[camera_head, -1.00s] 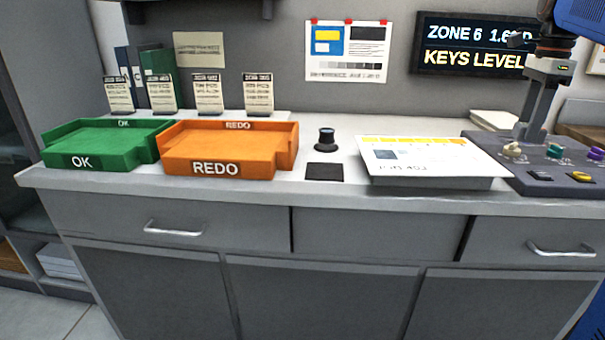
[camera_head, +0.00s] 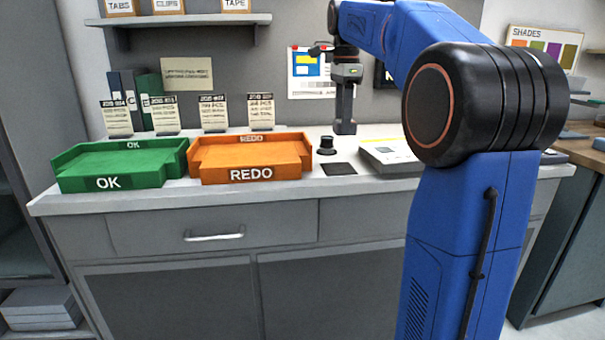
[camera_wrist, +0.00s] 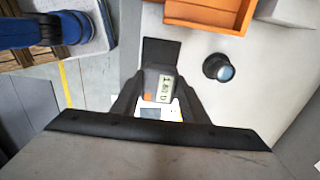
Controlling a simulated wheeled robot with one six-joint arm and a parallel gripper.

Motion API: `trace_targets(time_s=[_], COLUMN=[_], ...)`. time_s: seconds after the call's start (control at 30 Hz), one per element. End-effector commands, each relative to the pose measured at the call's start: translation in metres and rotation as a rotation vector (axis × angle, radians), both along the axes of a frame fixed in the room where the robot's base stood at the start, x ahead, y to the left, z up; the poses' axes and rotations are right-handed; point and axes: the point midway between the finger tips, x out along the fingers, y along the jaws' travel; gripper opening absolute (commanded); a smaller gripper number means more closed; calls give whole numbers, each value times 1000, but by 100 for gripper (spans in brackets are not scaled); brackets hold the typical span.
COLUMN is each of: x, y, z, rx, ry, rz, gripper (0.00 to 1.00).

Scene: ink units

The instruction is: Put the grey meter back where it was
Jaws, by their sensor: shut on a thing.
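My gripper (camera_head: 346,78) is shut on the grey meter (camera_head: 345,108), which hangs upright below it over the counter. The meter is behind and right of a flat dark square pad (camera_head: 339,169) in the head view; I cannot tell whether its foot touches the counter. In the wrist view the meter (camera_wrist: 163,88) shows a small display reading about 1.60 D and an orange button, between the dark fingers of my gripper (camera_wrist: 160,102). The dark pad (camera_wrist: 160,52) shows bare just beyond the meter.
A black loupe (camera_head: 326,147) stands beside the pad. The orange REDO tray (camera_head: 250,173) and green OK tray (camera_head: 108,183) are to the left. A light box with a printed sheet (camera_head: 388,152) is to the right, partly behind my arm. Sample cards (camera_head: 214,114) stand behind the trays.

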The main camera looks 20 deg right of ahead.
Motion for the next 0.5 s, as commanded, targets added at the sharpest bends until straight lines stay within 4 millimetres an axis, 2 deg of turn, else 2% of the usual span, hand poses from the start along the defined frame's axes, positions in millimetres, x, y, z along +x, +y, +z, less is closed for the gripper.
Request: trace_targets(time_s=[0.07, 0.33, 0.5], x=[0, -1, 0], y=[0, 0, 0], z=[-5, -47, -58], rx=[0, 1, 0], ry=[1, 3, 1], rz=[-2, -2, -2], gripper=[16, 16, 16])
